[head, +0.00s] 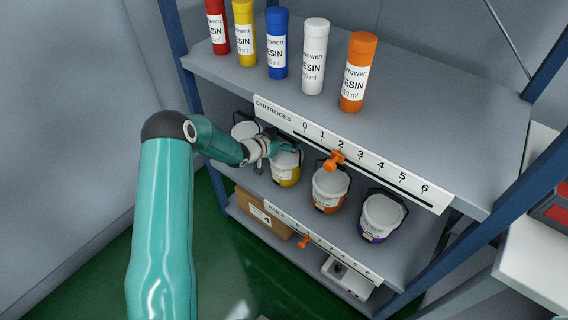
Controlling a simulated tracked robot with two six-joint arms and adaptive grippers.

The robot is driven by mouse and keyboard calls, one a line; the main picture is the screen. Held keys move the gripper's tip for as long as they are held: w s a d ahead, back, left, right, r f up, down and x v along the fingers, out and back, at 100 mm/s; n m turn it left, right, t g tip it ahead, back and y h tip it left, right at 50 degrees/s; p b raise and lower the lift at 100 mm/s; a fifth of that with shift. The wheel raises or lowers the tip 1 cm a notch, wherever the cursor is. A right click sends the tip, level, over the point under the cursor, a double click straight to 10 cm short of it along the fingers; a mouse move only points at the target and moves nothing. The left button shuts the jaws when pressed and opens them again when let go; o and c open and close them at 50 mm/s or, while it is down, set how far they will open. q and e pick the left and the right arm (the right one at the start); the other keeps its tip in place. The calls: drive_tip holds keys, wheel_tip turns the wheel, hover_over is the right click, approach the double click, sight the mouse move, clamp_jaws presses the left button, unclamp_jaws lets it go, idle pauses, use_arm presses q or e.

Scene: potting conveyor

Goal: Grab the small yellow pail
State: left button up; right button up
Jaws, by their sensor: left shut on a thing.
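The small yellow pail (286,173) stands on the middle shelf, white at the rim and yellow lower down. My left gripper (284,147) reaches in from the left to the top of this pail and is shut on it. The fingers are small and dark here, so the exact grip point on the rim or handle is hard to see. My right gripper is not in view.
An orange pail (328,190) and a purple pail (381,218) stand to the right. Another white-topped pail (245,130) is behind my wrist. Above, the upper shelf (430,110) holds several resin cartridges and a scale strip (400,184). A cardboard box (262,212) sits below.

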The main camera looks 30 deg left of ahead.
use_arm(q)
drive_tip(key=shift+w+r, duration=0.1)
drive_tip(key=shift+r, duration=0.05)
drive_tip(key=shift+c, duration=0.5)
drive_tip(key=shift+r, duration=0.1)
